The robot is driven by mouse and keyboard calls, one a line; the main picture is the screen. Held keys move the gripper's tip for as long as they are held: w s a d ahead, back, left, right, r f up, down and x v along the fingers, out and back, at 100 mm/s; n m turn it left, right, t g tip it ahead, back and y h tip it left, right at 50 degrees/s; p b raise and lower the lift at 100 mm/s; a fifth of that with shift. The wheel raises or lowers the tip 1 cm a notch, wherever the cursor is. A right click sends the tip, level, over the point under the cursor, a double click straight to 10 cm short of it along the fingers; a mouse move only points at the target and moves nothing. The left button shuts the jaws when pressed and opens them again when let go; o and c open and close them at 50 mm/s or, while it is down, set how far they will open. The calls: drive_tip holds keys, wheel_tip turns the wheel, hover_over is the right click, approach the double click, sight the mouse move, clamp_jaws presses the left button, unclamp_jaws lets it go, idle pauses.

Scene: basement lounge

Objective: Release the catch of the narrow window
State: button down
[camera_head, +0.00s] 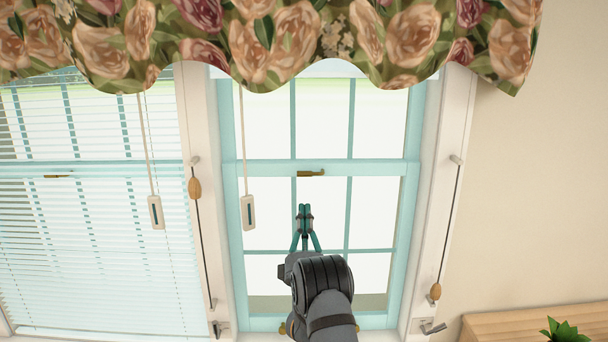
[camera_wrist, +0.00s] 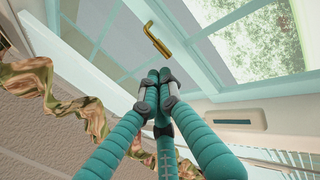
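The narrow window (camera_head: 411,168) has a pale teal frame with several panes and stands right of the wider blind-covered window. Its brass catch (camera_head: 311,173) lies along the middle rail. In the wrist view the catch (camera_wrist: 156,40) is an L-shaped brass lever on the teal rail, just beyond my fingertips. My gripper (camera_head: 305,208) has teal fingers and is a little below the catch in the head view. In the wrist view the fingertips (camera_wrist: 159,75) are together with nothing between them. They look apart from the catch; the exact gap is hard to tell.
A white blind pull (camera_head: 248,212) hangs on a cord left of my gripper. Cords with wooden toggles (camera_head: 435,292) run down both sides of the window. A floral valance (camera_head: 290,45) covers the top. A plant (camera_head: 565,331) stands on wooden furniture at lower right.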

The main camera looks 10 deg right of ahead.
drive_tip(key=p, duration=0.6)
approach(309, 172)
drive_tip(key=w+a+r, duration=0.1)
drive_tip(key=w+r, duration=0.2)
drive_tip(key=w, duration=0.1)
drive_tip(key=shift+w+r, duration=0.2)
drive_tip(key=shift+w, duration=0.3)
